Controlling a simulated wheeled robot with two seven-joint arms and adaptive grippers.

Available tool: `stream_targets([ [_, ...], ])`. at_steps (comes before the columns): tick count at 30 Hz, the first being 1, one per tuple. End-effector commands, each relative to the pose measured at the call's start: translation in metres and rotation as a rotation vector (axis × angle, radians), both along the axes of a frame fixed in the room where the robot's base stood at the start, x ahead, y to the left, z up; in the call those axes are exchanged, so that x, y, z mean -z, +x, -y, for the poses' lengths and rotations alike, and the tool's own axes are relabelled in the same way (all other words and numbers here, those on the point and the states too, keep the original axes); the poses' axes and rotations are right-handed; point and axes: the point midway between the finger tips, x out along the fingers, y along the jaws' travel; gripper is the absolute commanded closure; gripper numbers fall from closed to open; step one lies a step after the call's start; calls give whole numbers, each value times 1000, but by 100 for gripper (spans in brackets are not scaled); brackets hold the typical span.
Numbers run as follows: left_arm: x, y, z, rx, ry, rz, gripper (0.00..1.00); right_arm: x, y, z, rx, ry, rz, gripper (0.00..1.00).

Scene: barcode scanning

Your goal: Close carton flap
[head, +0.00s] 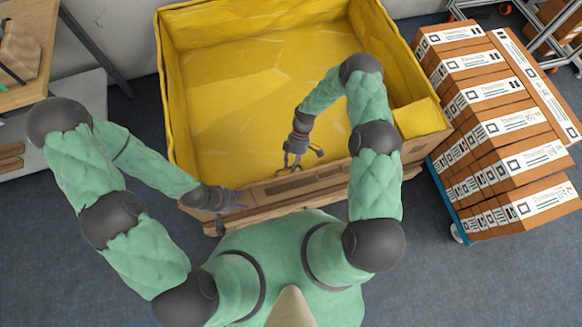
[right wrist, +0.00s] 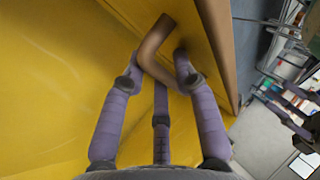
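A large open carton (head: 285,190) with a yellow liner (head: 270,80) stands in front of me in the head view. Its near side is a brown cardboard wall or flap. My right gripper (head: 297,158) is inside the opening, low beside this near side, with its fingers spread. The right wrist view shows the gripper (right wrist: 155,75) with fingers apart around a brown, bent strip (right wrist: 155,45) against the yellow liner; I cannot tell whether they touch it. My left gripper (head: 228,200) is at the carton's near left corner, its fingers too small and dark to read.
Several stacked brown boxes (head: 490,100) with white labels stand on a blue-edged cart (head: 448,200) to the right of the carton. A wooden table (head: 40,15) stands at the upper left. Grey floor (head: 480,285) is clear at the lower right.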

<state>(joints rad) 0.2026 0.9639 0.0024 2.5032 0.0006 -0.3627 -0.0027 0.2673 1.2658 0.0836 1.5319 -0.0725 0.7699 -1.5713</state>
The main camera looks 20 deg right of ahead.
Motion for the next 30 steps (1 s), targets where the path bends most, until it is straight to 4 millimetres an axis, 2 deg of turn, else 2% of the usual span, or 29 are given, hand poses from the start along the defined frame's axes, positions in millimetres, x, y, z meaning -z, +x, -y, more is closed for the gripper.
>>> stream_targets([
  [12, 0, 0, 0, 0, 0, 0, 60, -61, 39, 30, 2, -1, 5, 70],
  [16, 0, 0, 0, 0, 0, 0, 60, -75, 47, 37, 1, -1, 3, 70],
  [21, 0, 0, 0, 0, 0, 0, 60, -84, 52, 41, 0, 0, 1, 70],
  [30, 0, 0, 0, 0, 0, 0, 60, -86, 53, 42, 0, 0, 1, 70],
])
